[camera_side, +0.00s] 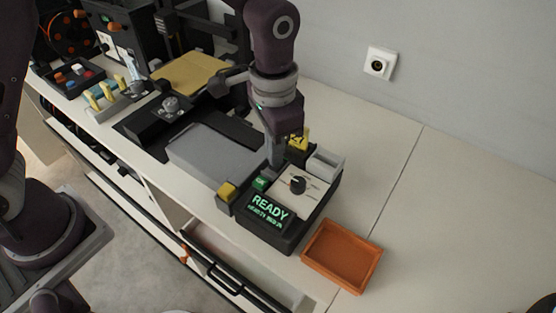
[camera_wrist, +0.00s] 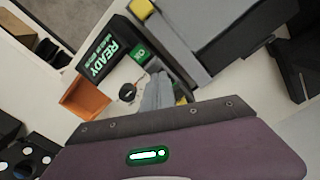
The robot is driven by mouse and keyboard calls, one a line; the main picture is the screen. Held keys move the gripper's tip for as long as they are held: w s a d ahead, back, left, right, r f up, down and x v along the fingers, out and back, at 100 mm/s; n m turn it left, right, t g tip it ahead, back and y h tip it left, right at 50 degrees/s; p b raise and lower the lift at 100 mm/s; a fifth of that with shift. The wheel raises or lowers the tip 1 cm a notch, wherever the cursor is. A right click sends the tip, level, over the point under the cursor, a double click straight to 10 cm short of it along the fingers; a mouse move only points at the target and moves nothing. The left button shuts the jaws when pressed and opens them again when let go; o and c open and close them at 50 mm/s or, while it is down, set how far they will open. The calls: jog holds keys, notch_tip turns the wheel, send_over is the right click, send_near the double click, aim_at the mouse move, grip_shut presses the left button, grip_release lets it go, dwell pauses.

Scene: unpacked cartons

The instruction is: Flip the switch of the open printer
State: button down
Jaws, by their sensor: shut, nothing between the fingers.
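A dark machine with a lit READY screen (camera_side: 268,208) stands on the bench. It has a black knob (camera_side: 297,184) on a pale panel and a small green lit key (camera_side: 261,183). The wrist view shows its screen (camera_wrist: 103,56), green key (camera_wrist: 140,54) and knob (camera_wrist: 127,91). My gripper (camera_side: 274,163) points down, shut and empty, just behind the green key and knob. Its fingers (camera_wrist: 155,75) cover part of the panel in the wrist view. I cannot tell whether they touch it. An open-framed machine with a tan plate (camera_side: 190,73) stands at the back left.
An orange tray (camera_side: 342,255) lies in front right of the READY machine. A grey flat slab (camera_side: 213,160) and yellow block (camera_side: 227,191) are at its left. A wall socket (camera_side: 379,64) is behind. The bench at right is clear.

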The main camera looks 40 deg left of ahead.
jog(key=shift+f, duration=0.75)
jog(key=shift+r, duration=3.55)
jog(key=s+a+r+n+t, duration=0.3)
jog(key=s+a+r, duration=0.6)
jog(key=a+r, duration=0.2)
jog(key=s+a+n+t, duration=0.1)
jog(key=s+a, duration=0.1)
jog(key=s, duration=0.3)
jog(key=s+a+f+n+t, duration=0.1)
jog(key=s+a+n, duration=0.1)
jog(key=s, duration=0.3)
jog(key=shift+s+a+t, duration=0.3)
jog(key=shift+s+a, duration=0.1)
jog(key=shift+a, duration=0.35)
